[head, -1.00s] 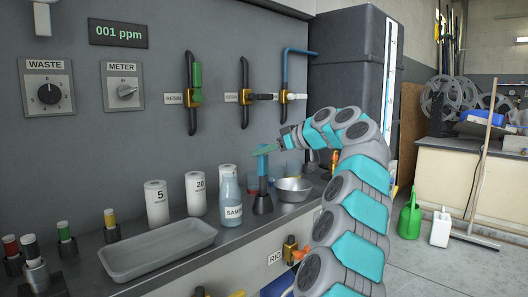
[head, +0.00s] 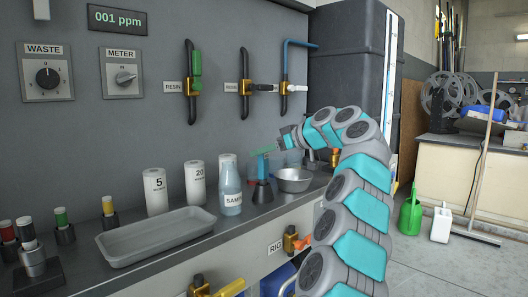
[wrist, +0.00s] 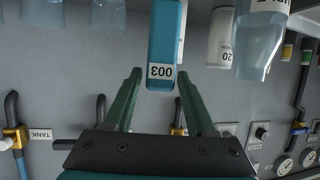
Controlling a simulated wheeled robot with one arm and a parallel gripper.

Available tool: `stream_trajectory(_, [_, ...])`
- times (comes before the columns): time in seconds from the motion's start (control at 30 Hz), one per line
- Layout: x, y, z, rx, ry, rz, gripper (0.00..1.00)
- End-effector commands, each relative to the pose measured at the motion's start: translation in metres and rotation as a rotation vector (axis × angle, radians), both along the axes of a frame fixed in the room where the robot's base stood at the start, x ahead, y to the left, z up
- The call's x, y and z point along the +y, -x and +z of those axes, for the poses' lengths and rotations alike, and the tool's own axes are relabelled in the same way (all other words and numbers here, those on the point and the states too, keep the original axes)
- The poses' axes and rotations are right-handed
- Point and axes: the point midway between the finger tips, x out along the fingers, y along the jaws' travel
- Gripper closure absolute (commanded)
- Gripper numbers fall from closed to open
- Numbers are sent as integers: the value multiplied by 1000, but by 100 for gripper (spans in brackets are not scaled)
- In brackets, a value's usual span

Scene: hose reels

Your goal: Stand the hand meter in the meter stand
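The hand meter (head: 263,166) is a blue upright piece on the counter. Its lower end sits in the black meter stand (head: 263,194), and it looks upright. My gripper (head: 264,149) is level with the meter's top, its green fingers beside it. In the wrist view, which is upside down, the meter (wrist: 165,40) shows a white "003" label. It lies between the tips of my gripper (wrist: 160,74). The fingers look apart, with a slim gap on the left and almost none on the right. The stand is not clear in that view.
A sample bottle (head: 230,190) stands just left of the stand, and a metal bowl (head: 293,181) is close on the right. Wall valves (head: 244,88) are behind.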

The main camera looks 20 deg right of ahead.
Motion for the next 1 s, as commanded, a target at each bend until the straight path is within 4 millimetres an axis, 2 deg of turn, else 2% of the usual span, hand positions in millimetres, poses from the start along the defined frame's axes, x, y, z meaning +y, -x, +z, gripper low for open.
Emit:
stream_trajectory(0.03, [0,0,0,0,0,0,37])
stream_trajectory(0.13, [0,0,0,0,0,0,26])
stream_trajectory(0.53, [-4,5,3,-1,0,-2,26])
stream_trajectory(1.0, [-33,58,28,-1,0,0,26])
